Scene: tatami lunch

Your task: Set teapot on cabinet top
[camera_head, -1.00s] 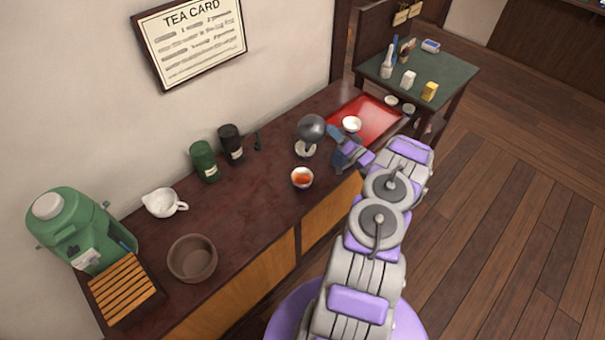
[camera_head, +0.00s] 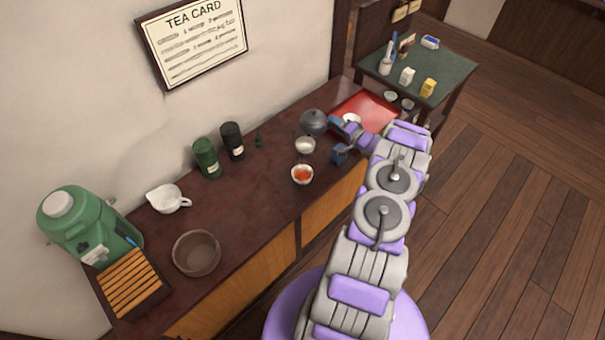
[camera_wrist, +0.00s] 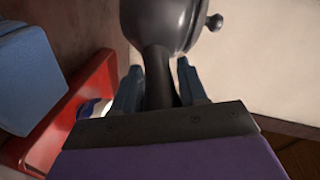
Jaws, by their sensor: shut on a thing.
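The dark grey teapot (camera_head: 313,124) is upright at the back of the dark wooden cabinet top (camera_head: 255,208), left of the red tray. I cannot tell whether its base touches the surface. My gripper (camera_head: 336,138) comes in from the right. In the wrist view my gripper (camera_wrist: 158,78) is shut on the teapot's handle, with the dark teapot body (camera_wrist: 165,25) beyond the fingertips. A white cup (camera_head: 305,146) stands just in front of the teapot, and a cup of orange-red tea (camera_head: 302,175) stands nearer.
The red tray (camera_head: 378,108) holds a white cup (camera_head: 352,119), partly hidden by my arm. Green (camera_head: 207,158) and black (camera_head: 232,140) canisters, a white pitcher (camera_head: 167,199), a brown bowl (camera_head: 197,254) and a green dispenser (camera_head: 88,225) stand leftward. The cabinet top's middle is clear.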

